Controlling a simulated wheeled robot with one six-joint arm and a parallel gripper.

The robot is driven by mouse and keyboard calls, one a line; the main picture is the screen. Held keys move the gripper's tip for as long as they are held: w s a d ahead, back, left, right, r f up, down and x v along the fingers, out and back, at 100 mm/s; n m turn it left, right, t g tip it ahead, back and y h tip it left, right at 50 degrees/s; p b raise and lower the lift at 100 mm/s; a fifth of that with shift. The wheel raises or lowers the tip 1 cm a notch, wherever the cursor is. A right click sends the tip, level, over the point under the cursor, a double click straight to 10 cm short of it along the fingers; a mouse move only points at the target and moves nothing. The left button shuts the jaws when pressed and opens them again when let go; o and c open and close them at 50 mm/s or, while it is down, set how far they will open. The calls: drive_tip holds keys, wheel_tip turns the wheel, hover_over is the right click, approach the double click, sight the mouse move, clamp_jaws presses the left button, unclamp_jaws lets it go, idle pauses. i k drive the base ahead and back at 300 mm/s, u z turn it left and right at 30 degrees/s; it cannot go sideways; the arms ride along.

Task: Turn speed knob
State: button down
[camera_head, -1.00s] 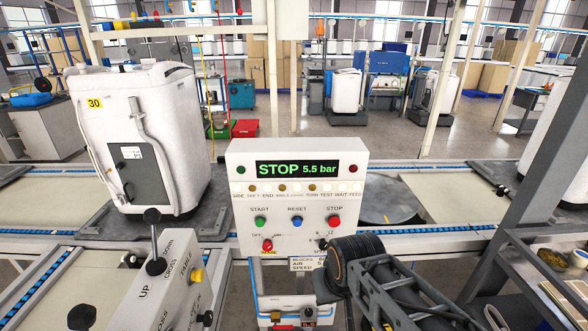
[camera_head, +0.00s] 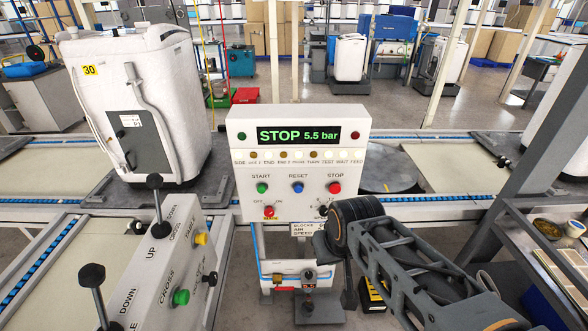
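A white control panel (camera_head: 297,218) stands in the middle and its display reads "STOP 5.5 bar". At its lower right is a small dial with marks around it, likely the speed knob (camera_head: 322,209); it is partly hidden by my arm. My arm reaches in from the lower right, and its black ribbed joint covers the panel's lower right corner. My gripper's fingers cannot be made out, so I cannot tell whether they touch the knob or are open.
A red OFF/ON switch (camera_head: 269,211) is at the panel's lower left, below the START button (camera_head: 262,188). A lever box (camera_head: 172,262) stands at front left. A grey post (camera_head: 528,167) rises at right. A white tub (camera_head: 140,105) stands behind left.

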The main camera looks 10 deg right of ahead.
sight(323, 211)
drive_tip(key=z, duration=0.3)
drive_tip(key=k, duration=1.25)
drive_tip(key=u, duration=0.25)
drive_tip(key=i, duration=0.85)
drive_tip(key=u, duration=0.05)
